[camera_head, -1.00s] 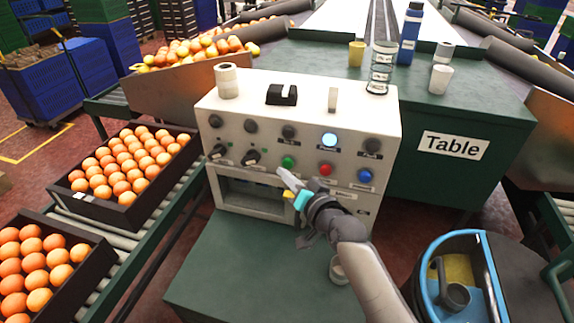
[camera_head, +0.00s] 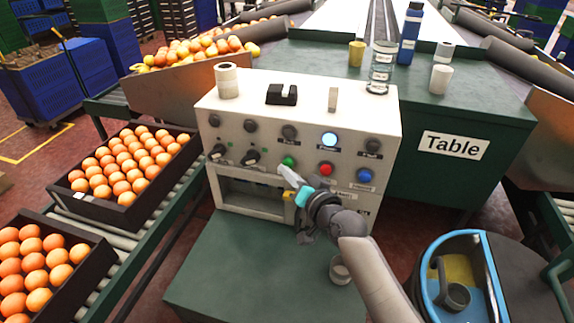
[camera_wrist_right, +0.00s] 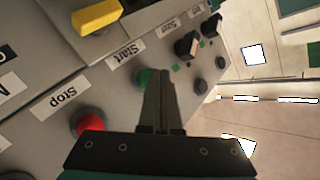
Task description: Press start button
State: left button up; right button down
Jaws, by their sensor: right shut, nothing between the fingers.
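The white control box (camera_head: 240,110) stands on a green table. Its green start button (camera_head: 289,161) is on the front panel, left of the red stop button (camera_head: 326,169). My right gripper (camera_head: 283,170) is shut and empty, its fingertips just below the green button in the head view. In the right wrist view, the green button (camera_wrist_right: 145,76) shows beside the shut fingers (camera_wrist_right: 160,75), partly covered by them, with the "Start" label (camera_wrist_right: 126,53) above it. Whether the fingertips touch the button I cannot tell. My left gripper is out of view.
A blue button (camera_head: 364,175) and several dark knobs share the panel. A lamp (camera_head: 329,139) glows light blue. A paper roll (camera_head: 227,80) stands on the box. Orange crates (camera_head: 125,212) sit on the left conveyor. A small cup (camera_head: 340,270) stands below my right arm.

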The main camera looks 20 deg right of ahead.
jog(key=shift+w+d, duration=0.3)
jog(key=shift+w, duration=0.15)
dwell(0.6)
jog(key=shift+s, duration=0.1)
jog(key=shift+s+a+p, duration=0.55)
jog(key=shift+s, duration=0.2)
jog(key=s+a+p, duration=0.2)
jog(key=s+p, duration=0.1)
jog(key=s, duration=0.1)
jog(key=shift+s+a, duration=0.1)
jog(key=shift+a, duration=0.3)
